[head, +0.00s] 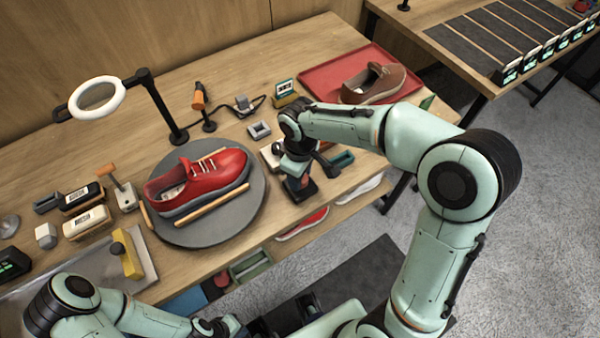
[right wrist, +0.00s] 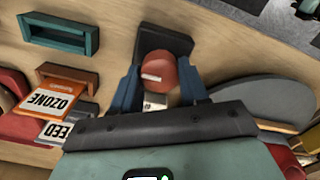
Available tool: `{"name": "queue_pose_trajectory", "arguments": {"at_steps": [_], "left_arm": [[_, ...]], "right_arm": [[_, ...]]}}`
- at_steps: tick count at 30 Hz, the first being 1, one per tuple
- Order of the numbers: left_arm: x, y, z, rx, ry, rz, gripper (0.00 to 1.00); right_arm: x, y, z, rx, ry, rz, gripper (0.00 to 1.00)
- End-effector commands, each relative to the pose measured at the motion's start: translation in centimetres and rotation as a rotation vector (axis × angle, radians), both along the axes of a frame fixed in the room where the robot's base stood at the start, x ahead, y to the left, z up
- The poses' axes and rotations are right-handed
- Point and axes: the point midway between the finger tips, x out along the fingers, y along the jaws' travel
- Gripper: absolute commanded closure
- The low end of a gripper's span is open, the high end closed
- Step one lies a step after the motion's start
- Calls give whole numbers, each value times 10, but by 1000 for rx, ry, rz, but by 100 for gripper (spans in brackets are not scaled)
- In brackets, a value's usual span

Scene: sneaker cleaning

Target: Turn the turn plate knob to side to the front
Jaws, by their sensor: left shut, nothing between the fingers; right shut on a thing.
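The turn plate (head: 240,221) is a round grey disc left of the middle of the table in the head view. A red sneaker (head: 215,172) and a wooden stick (head: 212,206) lie on it. A round red knob (right wrist: 158,70) with a white mark sits against a dark block (right wrist: 166,42) in the right wrist view. My right gripper (right wrist: 162,92) is shut on the knob, a blue finger on each side. In the head view my right arm covers much of this spot, right of the plate. My left gripper (head: 226,326) is shut and empty at the bottom edge, partly cut off.
A ring lamp (head: 97,97) on a black stand is behind the plate. A red tray (head: 321,80) with a brown shoe (head: 372,84) is at the back right. Small boxes crowd around my right gripper.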

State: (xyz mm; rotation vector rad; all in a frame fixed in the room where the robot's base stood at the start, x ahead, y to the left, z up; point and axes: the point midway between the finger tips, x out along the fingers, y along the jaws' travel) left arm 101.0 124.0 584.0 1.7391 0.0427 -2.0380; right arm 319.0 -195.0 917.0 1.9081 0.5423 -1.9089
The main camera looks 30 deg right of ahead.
Motion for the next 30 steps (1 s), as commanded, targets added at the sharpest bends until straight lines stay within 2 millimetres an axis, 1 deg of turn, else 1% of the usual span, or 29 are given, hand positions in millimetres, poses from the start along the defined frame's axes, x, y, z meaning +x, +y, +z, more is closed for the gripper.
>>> {"name": "queue_pose_trajectory", "arguments": {"at_steps": [12, 13, 14, 15, 22, 25, 28, 30], "left_arm": [[0, 0, 0, 0, 0, 0, 100], [0, 0, 0, 0, 0, 0, 100], [0, 0, 0, 0, 0, 0, 100], [0, 0, 0, 0, 0, 0, 100], [0, 0, 0, 0, 0, 0, 100], [0, 0, 1, 0, 0, 0, 100], [1, 0, 2, 0, -1, 0, 100], [2, 0, 4, 0, -2, 0, 100]], "right_arm": [[1, 0, 1, 0, -4, -5, 86], [1, 0, 1, 0, -4, -5, 46], [1, 0, 1, 0, -4, -5, 36], [1, 0, 1, 0, -4, -4, 30], [0, 0, 1, 0, -1, -4, 30], [0, 0, 3, 0, -2, -4, 30], [1, 0, 14, 0, -4, -4, 30], [1, 0, 26, 1, -6, -5, 30]]}}
